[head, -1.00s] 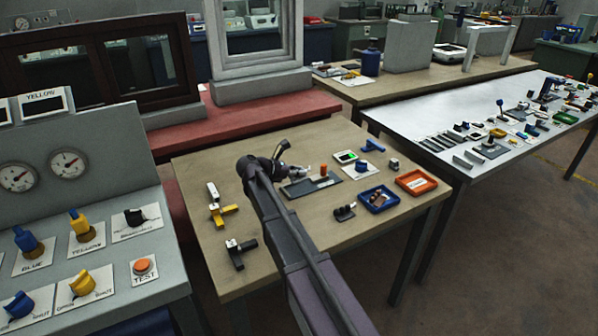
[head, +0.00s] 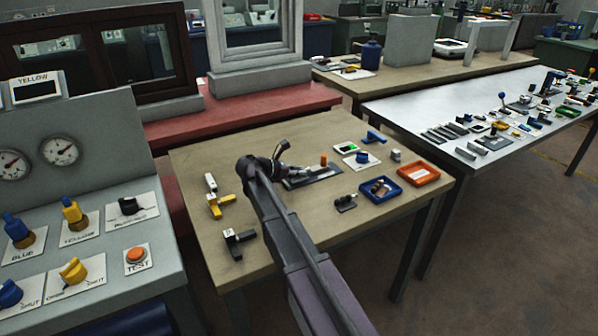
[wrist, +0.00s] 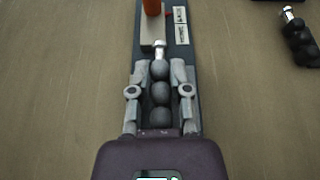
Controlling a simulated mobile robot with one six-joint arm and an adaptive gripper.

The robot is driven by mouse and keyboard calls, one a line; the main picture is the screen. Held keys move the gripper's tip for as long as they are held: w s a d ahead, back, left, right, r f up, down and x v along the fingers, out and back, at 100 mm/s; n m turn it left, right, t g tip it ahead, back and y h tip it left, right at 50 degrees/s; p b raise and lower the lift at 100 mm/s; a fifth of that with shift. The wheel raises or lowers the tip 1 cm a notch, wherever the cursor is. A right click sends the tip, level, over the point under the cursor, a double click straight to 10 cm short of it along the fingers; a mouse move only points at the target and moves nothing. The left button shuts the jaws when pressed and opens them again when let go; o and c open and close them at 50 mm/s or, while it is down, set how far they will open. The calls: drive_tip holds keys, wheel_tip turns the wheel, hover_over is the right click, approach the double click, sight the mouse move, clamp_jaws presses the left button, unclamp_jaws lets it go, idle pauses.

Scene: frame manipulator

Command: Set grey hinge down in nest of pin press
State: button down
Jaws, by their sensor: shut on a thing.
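The grey hinge (wrist: 160,92) has a row of dark grey round knuckles and a silver pin end pointing up the wrist view. My gripper (wrist: 160,72) is shut on it, one finger along each side. It is over the near part of the pin press's dark base plate (wrist: 188,70). The pin end is close to a beige block (wrist: 152,32) on the press. The nest is hidden beneath hinge and fingers, and I cannot tell whether the hinge touches it. In the head view my gripper (head: 294,171) is low at the press (head: 325,169), left of its orange post (head: 323,159).
A similar black hinge-like piece (wrist: 302,40) lies right of the press. A blue tray (head: 397,193) holding small parts and an orange tray (head: 418,183) stand further right. Yellow and black clamp-like pieces (head: 220,206) lie left of my arm.

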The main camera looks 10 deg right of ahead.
drive_tip(key=c, duration=0.5)
unclamp_jaws()
drive_tip(key=shift+r, duration=0.2)
